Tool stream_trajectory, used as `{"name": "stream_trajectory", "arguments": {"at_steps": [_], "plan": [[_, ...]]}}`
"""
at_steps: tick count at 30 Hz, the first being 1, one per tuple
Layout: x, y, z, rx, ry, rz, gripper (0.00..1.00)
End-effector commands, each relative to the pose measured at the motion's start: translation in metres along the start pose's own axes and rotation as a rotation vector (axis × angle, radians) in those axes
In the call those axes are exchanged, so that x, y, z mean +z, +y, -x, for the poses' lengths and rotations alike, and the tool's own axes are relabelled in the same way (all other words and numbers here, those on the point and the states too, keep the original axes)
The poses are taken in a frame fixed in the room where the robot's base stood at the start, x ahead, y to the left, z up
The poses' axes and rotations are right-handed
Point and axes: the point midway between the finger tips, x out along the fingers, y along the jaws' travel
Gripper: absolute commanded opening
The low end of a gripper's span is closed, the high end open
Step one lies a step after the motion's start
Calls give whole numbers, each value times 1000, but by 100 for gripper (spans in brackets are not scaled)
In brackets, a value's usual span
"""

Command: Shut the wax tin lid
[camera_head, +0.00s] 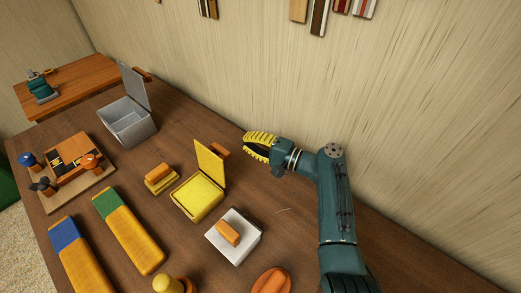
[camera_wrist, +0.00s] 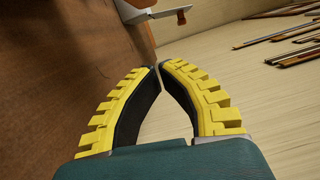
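A yellow tin (camera_head: 198,200) stands mid-table in the head view, its yellow lid (camera_head: 209,163) raised upright at the back. A grey tin (camera_head: 128,124) further left also has its lid (camera_head: 133,84) standing open. I cannot tell from looks alone which one is the wax tin. My gripper (camera_head: 247,143) is to the right of the yellow lid, near the wall, apart from it and pointing left. In the wrist view my gripper (camera_wrist: 162,65) has its yellow-backed fingers together at the tips, with nothing between them.
A brown block (camera_head: 220,151) shows behind the yellow lid. An orange block (camera_head: 228,233) sits on a white holder (camera_head: 245,252) in front. A yellow block with an orange top (camera_head: 160,178) lies left of the yellow tin. The wall (camera_head: 420,120) is close behind my gripper.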

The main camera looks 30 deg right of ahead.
Motion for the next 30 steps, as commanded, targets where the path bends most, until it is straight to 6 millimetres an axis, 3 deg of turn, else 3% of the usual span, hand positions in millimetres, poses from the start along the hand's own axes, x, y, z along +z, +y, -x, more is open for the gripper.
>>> {"name": "stream_trajectory", "arguments": {"at_steps": [4, 18, 30], "plan": [[1, 3, -23, 0, -2, 1, 0], [37, 0, -28, 2, -2, 0, 0], [39, 0, -29, 2, -2, 1, 0]]}}
